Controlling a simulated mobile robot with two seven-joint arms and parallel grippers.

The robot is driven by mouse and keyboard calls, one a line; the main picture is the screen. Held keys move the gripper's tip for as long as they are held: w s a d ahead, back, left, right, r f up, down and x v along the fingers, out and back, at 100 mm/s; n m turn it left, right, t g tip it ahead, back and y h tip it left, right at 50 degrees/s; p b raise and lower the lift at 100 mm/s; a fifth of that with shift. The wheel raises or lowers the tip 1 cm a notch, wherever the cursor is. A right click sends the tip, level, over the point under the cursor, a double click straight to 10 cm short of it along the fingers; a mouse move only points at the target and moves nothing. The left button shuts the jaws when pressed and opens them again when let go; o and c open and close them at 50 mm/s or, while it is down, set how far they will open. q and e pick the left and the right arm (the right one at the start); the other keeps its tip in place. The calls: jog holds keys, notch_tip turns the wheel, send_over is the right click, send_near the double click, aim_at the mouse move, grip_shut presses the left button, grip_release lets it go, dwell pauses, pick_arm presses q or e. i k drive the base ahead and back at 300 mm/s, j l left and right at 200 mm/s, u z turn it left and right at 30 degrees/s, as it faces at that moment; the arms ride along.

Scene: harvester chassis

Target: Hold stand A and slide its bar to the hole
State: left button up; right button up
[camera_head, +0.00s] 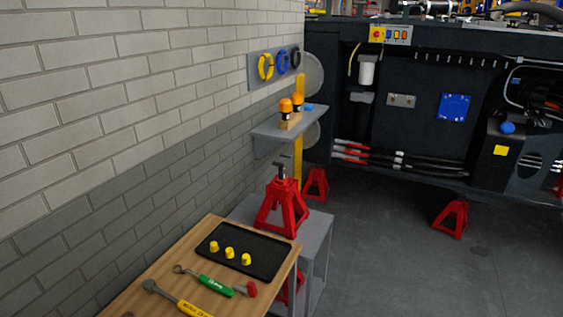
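A red jack stand (281,205) stands upright on a grey metal table (318,228). A dark bar (281,173) with a crosspiece sticks up out of its top. I cannot read any label that says which stand is A, and no hole for the bar can be made out at this distance. More red stands are on the floor, one behind the table (316,184) and one under the dark chassis (451,217). Neither of my grippers is in view, and nothing touches the stands.
A wooden bench (222,222) in front holds a black tray (264,268) with yellow caps, a green-handled tool (215,286) and a hammer-like tool (175,299). A brick wall is on the left, with a grey shelf (268,135). Grey floor (390,270) is open at the right.

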aim_at(283, 161)
jog(key=i+l+u, duration=0.25)
jog(key=i+l, duration=0.2)
jog(key=l, duration=0.2)
jog(key=i+l+u, duration=0.15)
jog(key=l, duration=0.25)
jog(key=i+l+u, duration=0.1)
jog(key=i+l, duration=0.15)
jog(key=i+l+u, duration=0.2)
jog(key=l, duration=0.4)
jog(key=l+u, duration=0.2)
jog(key=l, duration=0.4)
jog(key=i+l, duration=0.2)
jog(key=i, duration=0.3)
jog(key=i+l+u, duration=0.15)
jog(key=i, duration=0.35)
